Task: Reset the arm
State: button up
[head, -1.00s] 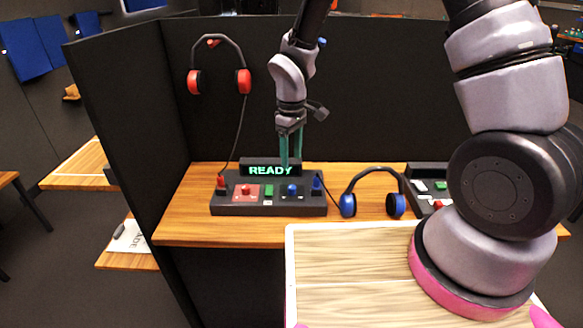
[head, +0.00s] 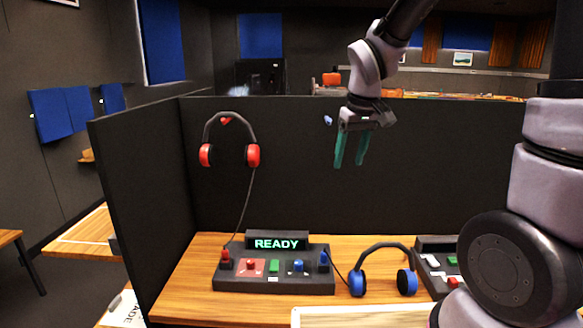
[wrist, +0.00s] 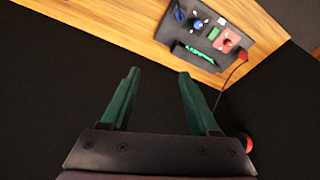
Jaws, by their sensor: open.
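My gripper (head: 350,164) has two green fingers spread apart with nothing between them. It hangs in front of the dark partition, above and to the right of the control panel (head: 230,285). In the wrist view my gripper (wrist: 158,75) is also open and empty, and the panel (wrist: 262,35) lies beyond the fingertips at the upper right. The panel's display (head: 276,244) reads "READY" in green. The panel carries a red button area, a green button and a blue knob, with a red plug at its left and a blue plug at its right.
Red headphones (head: 254,155) hang on the dark partition (head: 290,190). Blue headphones (head: 357,284) rest on the wooden desk (head: 190,290), right of the panel. A second panel (head: 436,243) is partly hidden by my arm. The air around my gripper is clear.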

jog(key=s+d+r+m+t+y, duration=0.1)
jog(key=s+d+r+m+t, duration=0.3)
jog(key=s+d+r+m, duration=0.4)
jog(key=s+d+r, duration=0.2)
jog(key=s+r, duration=0.3)
jog(key=r, duration=0.1)
jog(key=shift+d+t, duration=0.3)
jog(key=shift+d, duration=0.05)
